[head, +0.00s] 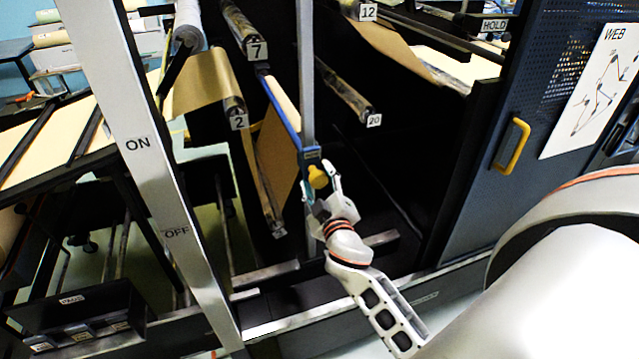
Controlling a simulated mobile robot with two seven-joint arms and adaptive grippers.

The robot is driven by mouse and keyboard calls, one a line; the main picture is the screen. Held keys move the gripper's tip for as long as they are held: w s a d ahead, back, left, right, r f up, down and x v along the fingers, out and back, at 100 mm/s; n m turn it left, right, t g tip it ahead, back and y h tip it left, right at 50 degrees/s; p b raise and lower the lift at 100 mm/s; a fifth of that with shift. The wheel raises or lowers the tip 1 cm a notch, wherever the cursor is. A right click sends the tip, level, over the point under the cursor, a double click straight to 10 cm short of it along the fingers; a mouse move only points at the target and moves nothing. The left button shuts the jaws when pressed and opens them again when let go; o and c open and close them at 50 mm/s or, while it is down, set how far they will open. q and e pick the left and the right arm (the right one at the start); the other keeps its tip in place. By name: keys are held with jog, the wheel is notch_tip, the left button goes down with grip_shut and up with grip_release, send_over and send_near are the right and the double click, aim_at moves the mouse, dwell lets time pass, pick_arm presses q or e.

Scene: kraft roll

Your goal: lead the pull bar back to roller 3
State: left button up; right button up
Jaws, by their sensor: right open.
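The pull bar (283,112) is a long blue bar with the brown paper web (277,150) hanging from it. Its near end meets a grey upright post, and a yellow knob (318,176) sits just below that end. My right gripper (320,188) is open, with its fingers on either side of the knob; I cannot tell whether they touch it. The web runs between roller 2 (236,108), a lower roller (270,205) and the bar. My left gripper is not in view.
Roller 7 (248,35), roller 20 (352,98) and roller 12 (360,8) lie around the web path. A grey post (307,80) stands beside the bar. A white ON/OFF post (140,160) is at left. A blue door (495,130) with a yellow handle is at right.

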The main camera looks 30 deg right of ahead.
grip_shut()
jog(key=s+d+r+p, duration=0.1)
jog(key=d+r+p, duration=0.2)
jog(key=d+r, duration=0.1)
jog(key=shift+r, duration=0.8)
